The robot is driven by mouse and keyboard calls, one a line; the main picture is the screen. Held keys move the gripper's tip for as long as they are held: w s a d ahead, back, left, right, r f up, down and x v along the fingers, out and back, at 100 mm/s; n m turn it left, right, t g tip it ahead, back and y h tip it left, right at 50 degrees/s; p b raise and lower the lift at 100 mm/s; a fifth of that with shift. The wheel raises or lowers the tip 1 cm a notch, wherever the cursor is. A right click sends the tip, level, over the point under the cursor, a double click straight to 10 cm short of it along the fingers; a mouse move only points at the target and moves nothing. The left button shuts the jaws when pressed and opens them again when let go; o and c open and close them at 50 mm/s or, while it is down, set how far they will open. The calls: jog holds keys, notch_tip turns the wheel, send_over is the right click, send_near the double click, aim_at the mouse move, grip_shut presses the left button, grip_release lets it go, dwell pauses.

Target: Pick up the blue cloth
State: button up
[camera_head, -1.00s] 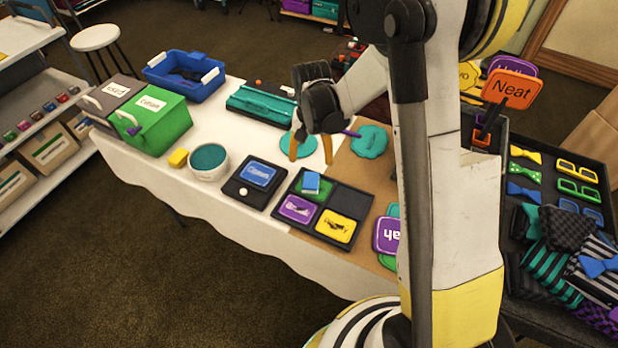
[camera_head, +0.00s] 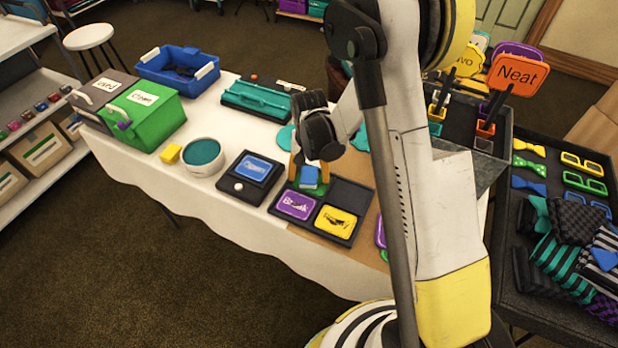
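The blue cloth (camera_head: 309,177) is a small folded blue pad. It lies on a green sign in the back left compartment of a black divided tray (camera_head: 349,193). My gripper (camera_head: 311,172) points down right over it, with one orange finger to each side of the cloth. The fingers are apart and look open. My gripper's dark body hides part of the cloth's far side, and I cannot tell whether the fingers touch it.
The tray also holds a purple sign (camera_head: 296,205) and a yellow sign (camera_head: 335,221). A black holder with a blue sign (camera_head: 254,167), a teal-filled bowl (camera_head: 203,157) and a yellow sponge (camera_head: 169,153) stand to the left. A teal case (camera_head: 256,97) lies behind.

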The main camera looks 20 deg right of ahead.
jog(key=c, duration=1.1)
jog(key=shift+r, duration=0.15)
